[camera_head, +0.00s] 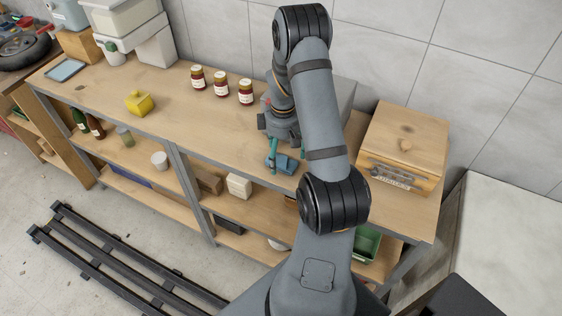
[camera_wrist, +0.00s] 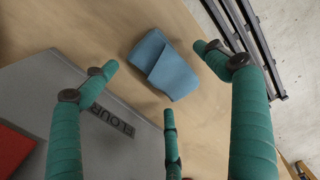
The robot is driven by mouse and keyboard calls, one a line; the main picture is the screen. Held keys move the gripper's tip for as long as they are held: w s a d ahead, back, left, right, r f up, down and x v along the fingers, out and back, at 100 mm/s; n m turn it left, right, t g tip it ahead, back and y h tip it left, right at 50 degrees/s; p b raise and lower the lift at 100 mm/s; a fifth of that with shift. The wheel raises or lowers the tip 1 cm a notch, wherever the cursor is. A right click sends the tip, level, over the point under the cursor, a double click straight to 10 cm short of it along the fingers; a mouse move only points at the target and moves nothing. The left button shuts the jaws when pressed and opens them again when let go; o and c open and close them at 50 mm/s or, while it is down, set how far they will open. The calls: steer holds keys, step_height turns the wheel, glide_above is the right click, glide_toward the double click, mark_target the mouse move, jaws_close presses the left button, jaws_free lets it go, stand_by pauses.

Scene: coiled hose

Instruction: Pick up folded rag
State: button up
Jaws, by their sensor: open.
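The folded rag (camera_head: 287,164) is a small blue folded cloth lying flat on the wooden bench top, near its front edge. In the wrist view the rag (camera_wrist: 163,66) shows whole, with a fold across it, lying ahead of the fingers. My gripper (camera_head: 273,153) has teal fingers and hangs over the bench right by the rag; one finger overlaps it in the head view. In the wrist view my gripper (camera_wrist: 158,82) has three fingers spread apart with nothing between them. I cannot tell whether any finger touches the rag.
A grey flour box (camera_wrist: 70,110) stands close beside the fingers, mostly hidden by my arm in the head view. A lidded wooden box (camera_head: 405,145) is to the right. Several jars (camera_head: 221,84) stand behind left; a yellow object (camera_head: 139,102) sits farther left. Bench between is clear.

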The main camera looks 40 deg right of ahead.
mark_target(283, 156)
steer(key=shift+d, duration=0.1)
steer(key=shift+c, duration=0.8)
steer(key=c, duration=1)
steer(key=shift+r, duration=0.2)
steer(key=shift+r, duration=0.3)
step_height(283, 156, up, 2)
steer(key=shift+w+r+b, duration=0.1)
steer(key=shift+r+b, duration=0.15)
steer(key=shift+b, duration=0.45)
steer(key=s+a+r+b, duration=0.2)
steer(key=s+a+r, duration=0.3)
steer(key=s, duration=0.5)
step_height(283, 156, up, 3)
steer(key=shift+s+a+f+b, duration=0.15)
steer(key=shift+s+f+b, duration=0.05)
steer(key=shift+s+b, duration=0.2)
